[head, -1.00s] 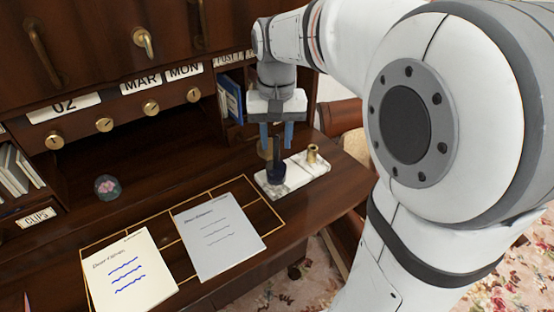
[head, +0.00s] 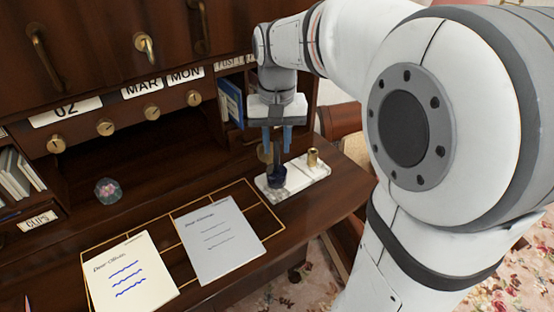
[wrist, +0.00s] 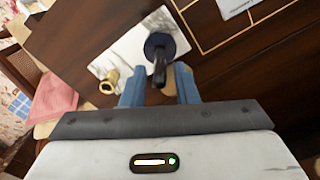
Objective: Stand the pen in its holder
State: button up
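A dark upright pen (head: 277,151) stands in a round dark blue pot (head: 276,178) on a white marble base (head: 300,178). In the wrist view the pen (wrist: 160,72) points up toward the camera from the pot (wrist: 167,43). A small brass cup (head: 312,158) stands on the same base, also seen in the wrist view (wrist: 109,81). I cannot tell which of the two is the pen's holder. My gripper (head: 277,149) points down over the pot. Its blue fingers are apart, one on each side of the pen's upper part, with gaps visible in the wrist view (wrist: 160,92).
Two letters (head: 218,240) (head: 128,272) lie on the desk to the left. A tan or brass round thing (head: 264,153) shows behind the pen. Cubbyholes with blue books (head: 232,101) stand close behind my gripper.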

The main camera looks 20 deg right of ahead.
grip_shut()
jog(key=shift+r+p, duration=1.25)
jog(key=shift+r, duration=0.3)
jog(key=shift+r+p, duration=1)
jog(key=shift+r, duration=0.3)
